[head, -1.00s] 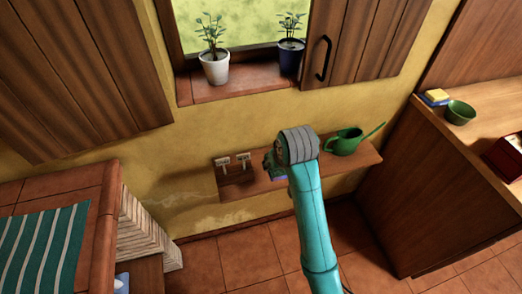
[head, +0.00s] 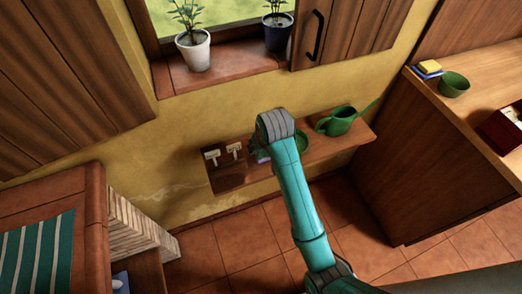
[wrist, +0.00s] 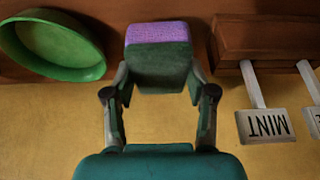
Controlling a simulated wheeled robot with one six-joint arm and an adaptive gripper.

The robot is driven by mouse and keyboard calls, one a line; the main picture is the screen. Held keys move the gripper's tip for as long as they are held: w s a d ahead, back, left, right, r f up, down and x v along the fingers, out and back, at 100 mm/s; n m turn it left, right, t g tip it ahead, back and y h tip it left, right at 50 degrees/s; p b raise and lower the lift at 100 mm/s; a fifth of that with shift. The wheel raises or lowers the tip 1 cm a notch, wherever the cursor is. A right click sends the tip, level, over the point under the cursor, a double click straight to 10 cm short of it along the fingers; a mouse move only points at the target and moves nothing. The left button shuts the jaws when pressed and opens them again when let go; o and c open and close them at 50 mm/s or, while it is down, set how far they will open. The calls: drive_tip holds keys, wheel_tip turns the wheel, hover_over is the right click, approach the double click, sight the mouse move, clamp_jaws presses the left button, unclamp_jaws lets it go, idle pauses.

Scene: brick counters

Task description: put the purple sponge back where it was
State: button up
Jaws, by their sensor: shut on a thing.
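The purple sponge (wrist: 158,32) is between the two fingers of my gripper (wrist: 159,85) in the wrist view. Its top strip is purple and the face toward the camera is dark green. My gripper is shut on it. In the head view a small bit of the sponge (head: 262,157) shows at my gripper (head: 259,148), over the wooden wall shelf (head: 328,144), between the labelled planter and a green dish. My arm's end hides most of the gripper there. I cannot tell whether the sponge touches the shelf.
The green dish (wrist: 52,45) is left of the sponge in the wrist view; a wooden planter (wrist: 265,35) with a MINT label (wrist: 265,125) is right. In the head view a green watering can (head: 340,121) stands further right. Potted plants (head: 193,50) stand on the sill above.

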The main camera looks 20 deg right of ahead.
drive_tip(key=shift+f, duration=1.4)
drive_tip(key=o, duration=1.2)
drive_tip(key=v, duration=1.2)
